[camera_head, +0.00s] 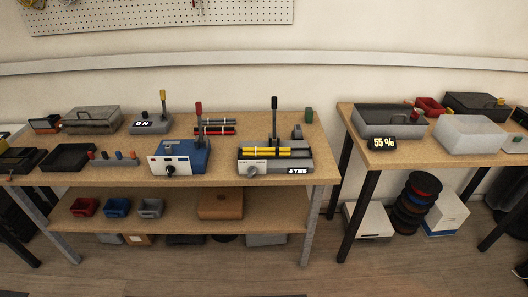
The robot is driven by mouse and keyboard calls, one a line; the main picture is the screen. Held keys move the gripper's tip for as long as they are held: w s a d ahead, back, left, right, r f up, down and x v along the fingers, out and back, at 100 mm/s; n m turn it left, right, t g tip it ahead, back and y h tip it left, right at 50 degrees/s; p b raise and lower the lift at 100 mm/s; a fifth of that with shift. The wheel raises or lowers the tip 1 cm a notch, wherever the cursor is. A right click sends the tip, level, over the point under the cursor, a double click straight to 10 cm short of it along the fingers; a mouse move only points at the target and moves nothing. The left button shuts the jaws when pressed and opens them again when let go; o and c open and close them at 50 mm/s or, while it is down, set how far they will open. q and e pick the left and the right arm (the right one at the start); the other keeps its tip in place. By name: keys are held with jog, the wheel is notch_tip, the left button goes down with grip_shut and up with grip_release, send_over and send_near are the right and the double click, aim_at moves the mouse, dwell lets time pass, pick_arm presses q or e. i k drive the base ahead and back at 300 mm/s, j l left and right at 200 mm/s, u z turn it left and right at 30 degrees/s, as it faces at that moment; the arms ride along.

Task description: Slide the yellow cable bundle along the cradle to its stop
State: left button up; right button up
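The yellow cable bundle (264,152) lies lengthwise on the grey cradle device (295,163), near the right end of the left bench. The device has a knob on its front, a small label reading "4 TIES" and a tall black lever (274,118) standing behind the bundle. A stop cannot be told apart at this size. Neither of my grippers is in view.
A blue and white box (182,157) with a red lever stands left of the cradle. Red and black bundles (216,128) lie behind it. A second bench (410,155) stands to the right past a gap. Floor in front is clear.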

aim_at(276, 151)
jog(key=i+l+u, duration=0.4)
jog(key=l, duration=0.25)
jog(key=i+l+u, duration=0.15)
jog(key=l, duration=0.2)
jog(key=i+l+u, duration=0.2)
jog(key=l, duration=0.15)
jog(key=i+l+u, duration=0.2)
jog(key=l, duration=0.2)
jog(key=l+u, duration=0.2)
jog(key=l, duration=0.2)
